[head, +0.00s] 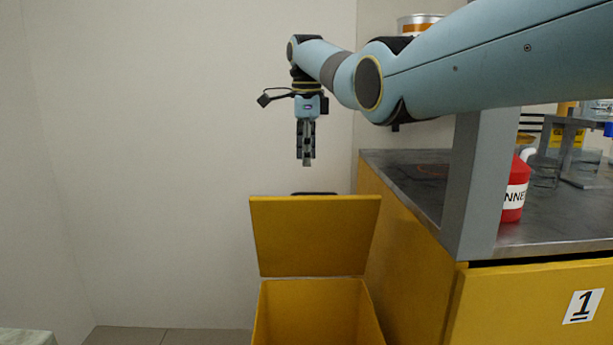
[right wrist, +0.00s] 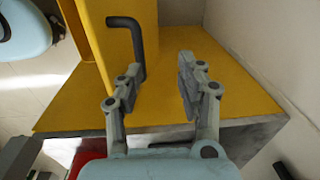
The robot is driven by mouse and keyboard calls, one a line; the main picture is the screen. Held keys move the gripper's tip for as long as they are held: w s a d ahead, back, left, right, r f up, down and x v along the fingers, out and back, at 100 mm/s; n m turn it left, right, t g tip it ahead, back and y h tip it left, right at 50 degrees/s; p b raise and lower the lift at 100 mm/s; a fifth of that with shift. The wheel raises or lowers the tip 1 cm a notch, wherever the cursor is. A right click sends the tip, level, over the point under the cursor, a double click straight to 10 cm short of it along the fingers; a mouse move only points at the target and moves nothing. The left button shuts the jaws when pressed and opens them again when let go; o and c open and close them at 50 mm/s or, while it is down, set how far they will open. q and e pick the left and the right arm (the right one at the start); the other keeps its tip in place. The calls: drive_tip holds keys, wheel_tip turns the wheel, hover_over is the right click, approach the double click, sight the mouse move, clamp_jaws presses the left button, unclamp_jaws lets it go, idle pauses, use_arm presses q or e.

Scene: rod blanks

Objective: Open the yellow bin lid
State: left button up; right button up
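The yellow bin (head: 315,312) stands on the floor beside the yellow cabinet, and its open inside shows. Its lid (head: 315,235) is raised, standing roughly upright at the bin's back edge. A black handle shows just above the lid's top edge (head: 314,193); the right wrist view shows a bent black handle (right wrist: 138,45) on a yellow panel. My right gripper (head: 307,163) points down above the raised lid, apart from it. In the right wrist view its fingers (right wrist: 160,78) are spread and empty, with the handle beyond the left finger. My left gripper is not in view.
A yellow cabinet with a grey worktop (head: 425,190) stands right of the bin, with a grey post (head: 480,185) at its front. A red bottle (head: 515,192) and glassware stand on the worktop. The wall lies behind; floor left of the bin is clear.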

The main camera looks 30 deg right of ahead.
drive_tip(key=shift+s+r, duration=0.15)
drive_tip(key=shift+r, duration=1.55)
drive_tip(key=shift+a, duration=0.1)
